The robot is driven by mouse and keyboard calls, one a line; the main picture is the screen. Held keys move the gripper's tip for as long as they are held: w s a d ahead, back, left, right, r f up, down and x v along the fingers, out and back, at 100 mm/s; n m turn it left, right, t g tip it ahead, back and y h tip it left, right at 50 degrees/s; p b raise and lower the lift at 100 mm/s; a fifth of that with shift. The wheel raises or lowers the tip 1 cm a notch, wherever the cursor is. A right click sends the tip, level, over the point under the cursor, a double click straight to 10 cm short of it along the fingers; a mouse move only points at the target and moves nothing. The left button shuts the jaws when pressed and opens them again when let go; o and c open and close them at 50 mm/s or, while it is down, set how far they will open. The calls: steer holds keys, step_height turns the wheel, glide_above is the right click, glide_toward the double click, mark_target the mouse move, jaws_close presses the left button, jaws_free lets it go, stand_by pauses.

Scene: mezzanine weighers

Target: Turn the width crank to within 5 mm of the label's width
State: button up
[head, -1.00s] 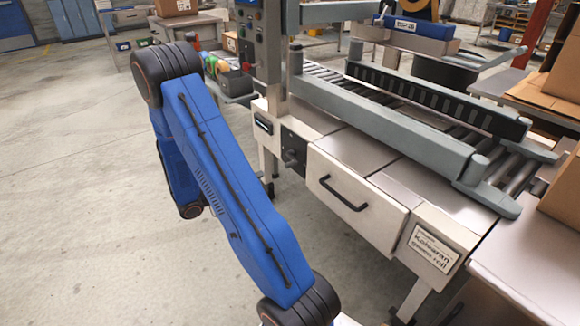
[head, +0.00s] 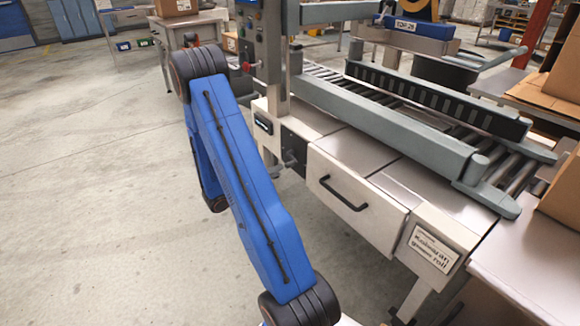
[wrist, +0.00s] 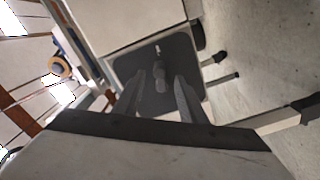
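The width crank (head: 287,162) sits on a dark plate (head: 293,143) on the front of the conveyor machine, left of the drawer. In the wrist view the crank's grey handle (wrist: 160,75) stands out from the dark plate. My gripper (wrist: 159,86) is open, with one finger on each side of the handle's line; I cannot tell whether either touches it. My gripper is not visible in the head view. A small dark display (head: 263,127) is left of the crank, its reading too small to make out. A white label (head: 433,248) reading "Kolvaran gauze roll" is on the machine's front right.
A drawer with a black handle (head: 343,193) is right of the crank. Grey guide rails (head: 390,122) run along the roller conveyor above. A control post (head: 270,50) rises behind the crank. Open concrete floor (head: 80,180) lies to the left.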

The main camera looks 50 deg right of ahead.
mark_target(286, 167)
steer(key=shift+x, duration=4)
jaws_close()
